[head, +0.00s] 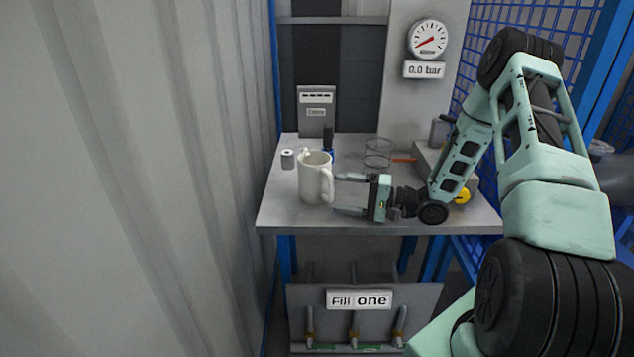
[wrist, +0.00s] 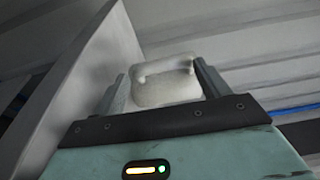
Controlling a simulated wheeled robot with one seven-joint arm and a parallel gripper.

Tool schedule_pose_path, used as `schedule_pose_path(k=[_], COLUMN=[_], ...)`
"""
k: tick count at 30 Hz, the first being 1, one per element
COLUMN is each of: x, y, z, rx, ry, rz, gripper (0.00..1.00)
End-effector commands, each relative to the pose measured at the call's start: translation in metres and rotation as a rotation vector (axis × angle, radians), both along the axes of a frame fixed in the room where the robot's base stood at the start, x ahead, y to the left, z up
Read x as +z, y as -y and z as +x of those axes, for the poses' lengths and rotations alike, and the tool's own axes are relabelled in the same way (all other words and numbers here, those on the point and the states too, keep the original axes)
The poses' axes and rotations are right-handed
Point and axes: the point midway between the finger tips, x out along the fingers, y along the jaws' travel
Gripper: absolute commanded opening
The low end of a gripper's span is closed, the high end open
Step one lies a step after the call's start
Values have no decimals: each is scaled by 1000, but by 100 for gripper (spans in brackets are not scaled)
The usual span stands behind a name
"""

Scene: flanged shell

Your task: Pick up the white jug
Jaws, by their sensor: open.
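The white jug (head: 313,178) stands upright on the left part of the grey table (head: 278,214) in the head view. Its handle is on its right side, facing my gripper. My gripper (head: 342,194) is open just to the right of the jug, its fingers pointing left at the handle. In the wrist view the jug (wrist: 166,82) shows ahead between the two fingers of my gripper (wrist: 162,80). The frames do not show clearly whether a finger touches it.
A clear glass-like container (head: 378,153) stands behind my gripper. A yellow round object (head: 462,196) lies at the right. A corrugated wall (head: 150,180) runs along the left.

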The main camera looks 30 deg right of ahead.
Motion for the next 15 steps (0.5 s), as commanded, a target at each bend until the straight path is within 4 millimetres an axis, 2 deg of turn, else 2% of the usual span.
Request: schedule_pose_path(k=[8, 15], x=[1, 2], y=[-12, -36], z=[13, 38], rx=[1, 2], ry=[1, 1], rz=[1, -1], gripper=[75, 75])
